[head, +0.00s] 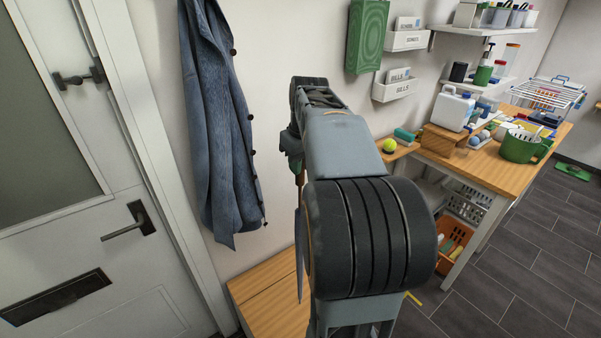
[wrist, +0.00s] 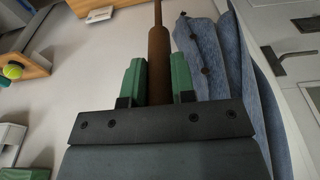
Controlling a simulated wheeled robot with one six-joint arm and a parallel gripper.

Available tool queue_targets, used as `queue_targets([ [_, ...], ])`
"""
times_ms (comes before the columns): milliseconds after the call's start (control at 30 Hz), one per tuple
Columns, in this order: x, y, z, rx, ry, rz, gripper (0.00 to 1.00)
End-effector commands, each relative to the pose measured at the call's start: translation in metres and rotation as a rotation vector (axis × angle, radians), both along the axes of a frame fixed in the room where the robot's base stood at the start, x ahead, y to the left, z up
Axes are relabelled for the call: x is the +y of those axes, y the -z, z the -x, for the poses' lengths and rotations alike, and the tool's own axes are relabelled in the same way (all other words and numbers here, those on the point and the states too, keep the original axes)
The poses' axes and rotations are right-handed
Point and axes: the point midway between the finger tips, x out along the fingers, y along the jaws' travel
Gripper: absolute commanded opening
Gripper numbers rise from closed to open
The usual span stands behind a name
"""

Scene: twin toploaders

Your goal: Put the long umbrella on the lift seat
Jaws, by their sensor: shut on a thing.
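The long umbrella (head: 299,260) hangs upright in the head view, a slim blue-grey closed canopy below a brown upper part, partly hidden behind my arm. In the wrist view its brown shaft-like handle (wrist: 158,62) runs between the two green fingers. My gripper (wrist: 158,84) is shut on this brown part; in the head view the gripper (head: 292,145) is mostly hidden by my wrist. The lift seat (head: 262,304) appears as a low wooden bench top against the wall, below the umbrella. My arm hides its right part.
A blue coat (head: 218,120) hangs on the wall left of my gripper. A door (head: 90,220) stands at the left. A wooden workbench (head: 478,160) with a green pot (head: 519,147) and bottles is at the right. An orange crate (head: 453,245) sits under it. Floor is open at the right.

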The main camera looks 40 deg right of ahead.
Motion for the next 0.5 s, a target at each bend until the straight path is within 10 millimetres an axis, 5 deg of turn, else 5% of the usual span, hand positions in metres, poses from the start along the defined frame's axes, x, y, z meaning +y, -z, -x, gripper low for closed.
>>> queue_targets([
  [200,-0.002,0.026,-0.001,0.0,0.0,0.0,0.0],
  [500,-0.002,0.032,-0.001,-0.001,0.0,0.001,0.0],
])
